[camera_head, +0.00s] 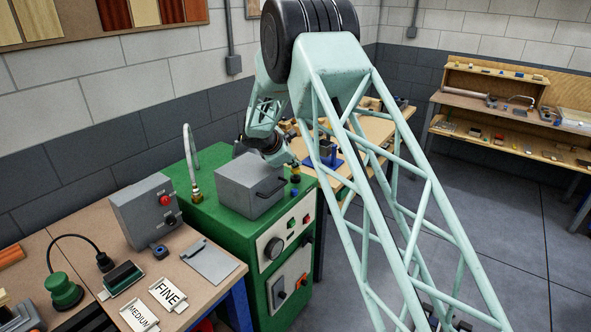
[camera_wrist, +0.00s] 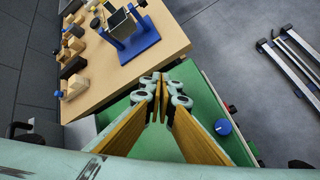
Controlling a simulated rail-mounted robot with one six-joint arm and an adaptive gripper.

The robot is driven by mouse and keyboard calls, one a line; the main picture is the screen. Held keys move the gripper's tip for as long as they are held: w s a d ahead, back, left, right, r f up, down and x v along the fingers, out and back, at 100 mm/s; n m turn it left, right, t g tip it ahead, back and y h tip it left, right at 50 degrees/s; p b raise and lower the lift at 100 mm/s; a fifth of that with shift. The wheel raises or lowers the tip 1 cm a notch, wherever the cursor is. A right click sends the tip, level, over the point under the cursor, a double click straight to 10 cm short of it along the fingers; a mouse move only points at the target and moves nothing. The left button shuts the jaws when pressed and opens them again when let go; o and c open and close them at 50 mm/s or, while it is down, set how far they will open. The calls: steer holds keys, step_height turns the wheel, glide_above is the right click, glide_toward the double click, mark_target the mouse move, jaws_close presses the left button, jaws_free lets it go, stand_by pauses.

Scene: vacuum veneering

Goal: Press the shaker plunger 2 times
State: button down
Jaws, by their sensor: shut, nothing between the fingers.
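No part is clearly recognisable as the shaker plunger. A blue round knob (camera_wrist: 223,127) stands on the green cabinet top (camera_wrist: 205,95), to the right of my gripper in the wrist view. It shows small at the cabinet's right edge in the head view (camera_head: 295,179). A blue stand (camera_wrist: 139,46) holding a dark box (camera_wrist: 121,22) is on the wooden table; I cannot tell whether it is the shaker. My gripper (camera_wrist: 163,88) points down over the green cabinet, its fingertips together and empty. In the head view my arm partly hides the area.
A grey box (camera_head: 247,187) with a handle sits on the green cabinet beside my gripper. A bent hose (camera_head: 190,160) rises behind it. Wooden blocks (camera_wrist: 72,50) lie on the wooden table (camera_wrist: 165,25). A grey box with a red button (camera_head: 147,208) stands on the left bench.

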mark_target(296, 170)
steer(key=shift+f+b, duration=0.6)
steer(key=shift+f, duration=0.1)
stand_by(1.0)
steer(key=shift+s+d+f+b, duration=0.1)
steer(key=shift+s+f+b, duration=0.15)
steer(key=shift+f, duration=0.2)
steer(key=shift+s+f+b, duration=0.1)
steer(key=shift+f+b, duration=0.25)
steer(key=shift+f, duration=0.1)
stand_by(1.1)
steer(key=shift+r, duration=0.25)
steer(key=shift+w+a+r+p, duration=0.15)
steer(key=shift+r+p, duration=0.2)
steer(key=shift+r, duration=0.2)
steer(key=shift+w+a+r+p, duration=0.1)
steer(key=shift+r+p, duration=0.25)
steer(key=shift+r, duration=0.45)
steer(key=shift+w+d+r, duration=0.1)
steer(key=shift+r, duration=0.2)
steer(key=shift+r+p, duration=1.4)
steer(key=shift+r, duration=0.95)
